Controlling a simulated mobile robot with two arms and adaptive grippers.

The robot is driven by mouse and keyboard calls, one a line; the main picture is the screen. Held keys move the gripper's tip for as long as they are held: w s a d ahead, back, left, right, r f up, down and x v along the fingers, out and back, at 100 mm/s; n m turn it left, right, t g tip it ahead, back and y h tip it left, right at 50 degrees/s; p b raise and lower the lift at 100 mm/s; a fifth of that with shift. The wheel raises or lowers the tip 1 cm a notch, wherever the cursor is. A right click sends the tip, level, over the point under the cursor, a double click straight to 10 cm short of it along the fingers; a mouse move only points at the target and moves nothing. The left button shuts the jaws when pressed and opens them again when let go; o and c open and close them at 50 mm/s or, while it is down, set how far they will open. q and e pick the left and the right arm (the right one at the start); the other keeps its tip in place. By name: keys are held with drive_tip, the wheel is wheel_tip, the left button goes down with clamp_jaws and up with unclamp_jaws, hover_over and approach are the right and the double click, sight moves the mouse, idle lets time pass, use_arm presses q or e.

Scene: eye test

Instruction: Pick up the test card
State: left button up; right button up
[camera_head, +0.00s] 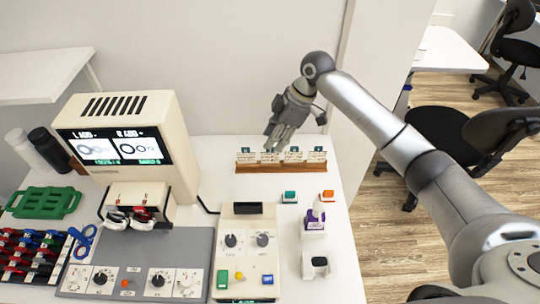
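Several small white cards with dark teal tops (317,156) stand upright in a row in a wooden rack (282,169) at the back right of the white table. I cannot tell which one is the test card, and their print is too small to read. My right gripper (272,146) points down at the rack, with its fingertips just above or behind the cards left of the middle. It partly covers the cards there. I cannot tell whether it touches a card or how far its fingers are apart. My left gripper is not in view.
A beige machine with a screen (178,118) stands left of the rack. In front are a beige control box (248,278), a purple-and-white bottle (314,217), and small teal (290,197) and orange (327,195) blocks. A grey panel (185,250) lies front left.

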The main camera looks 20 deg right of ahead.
sight(270, 157)
drive_tip(key=x, duration=0.1)
drive_tip(key=p+x, duration=0.1)
drive_tip(key=x, duration=0.3)
drive_tip(key=shift+w+d+f, duration=0.1)
drive_tip(key=shift+d+f, duration=0.1)
drive_tip(key=shift+d, duration=0.15)
drive_tip(key=shift+w+f, duration=0.1)
drive_tip(key=shift+f, duration=0.2)
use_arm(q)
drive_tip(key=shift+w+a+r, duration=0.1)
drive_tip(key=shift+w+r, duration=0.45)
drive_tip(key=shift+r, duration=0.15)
use_arm(e)
clamp_jaws()
